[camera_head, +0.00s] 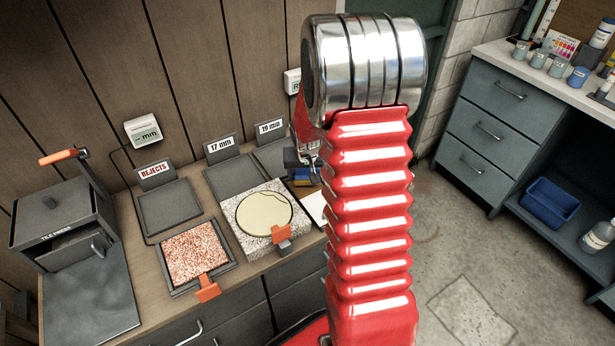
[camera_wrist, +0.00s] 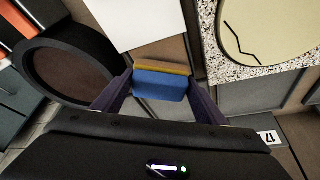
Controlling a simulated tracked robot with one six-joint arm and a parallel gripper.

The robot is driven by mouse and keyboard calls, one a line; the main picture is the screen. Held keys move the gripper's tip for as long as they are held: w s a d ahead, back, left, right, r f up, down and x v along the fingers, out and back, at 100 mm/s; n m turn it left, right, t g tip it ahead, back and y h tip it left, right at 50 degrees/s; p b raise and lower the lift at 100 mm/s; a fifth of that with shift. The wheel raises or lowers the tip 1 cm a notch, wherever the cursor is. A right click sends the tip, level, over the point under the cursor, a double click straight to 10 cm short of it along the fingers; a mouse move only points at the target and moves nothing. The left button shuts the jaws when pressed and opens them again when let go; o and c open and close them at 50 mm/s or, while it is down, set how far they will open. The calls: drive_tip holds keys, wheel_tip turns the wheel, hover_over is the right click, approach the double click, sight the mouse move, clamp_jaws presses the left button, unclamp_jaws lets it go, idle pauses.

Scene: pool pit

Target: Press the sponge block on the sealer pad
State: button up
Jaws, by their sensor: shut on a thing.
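My gripper (camera_wrist: 160,92) is shut on the sponge block (camera_wrist: 160,85), which is blue with a yellow-orange layer. In the head view the sponge block (camera_head: 301,181) shows in part beside my red arm. A round black dish with a brown face (camera_wrist: 75,72), which looks like the sealer pad, lies left of the sponge in the wrist view, apart from it. In the head view my arm hides that dish. I cannot tell how high the sponge is above the bench.
A speckled slab (camera_head: 257,245) bears a cream disc (camera_head: 262,211) with a dark crack line. A white sheet (camera_wrist: 135,20) lies near the dish. Dark trays, one by the REJECTS sign (camera_head: 155,172), line the bench back. A tray of reddish grit (camera_head: 195,254) sits in front.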

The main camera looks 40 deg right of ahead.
sight(306, 170)
drive_tip(key=shift+r, duration=2.1)
drive_tip(key=shift+s+a+f+n, duration=0.1)
drive_tip(key=shift+n, duration=0.2)
drive_tip(key=w+a+r+n+y, duration=0.1)
drive_tip(key=w+a+r+n, duration=0.1)
drive_tip(key=a, duration=1)
drive_tip(key=w+a+r+n+y, duration=0.1)
drive_tip(key=a+r+n, duration=0.1)
drive_tip(key=a, duration=1.1)
drive_tip(key=shift+w+n+t, duration=0.3)
drive_tip(key=shift+w+n, duration=0.1)
drive_tip(key=shift+n, duration=0.5)
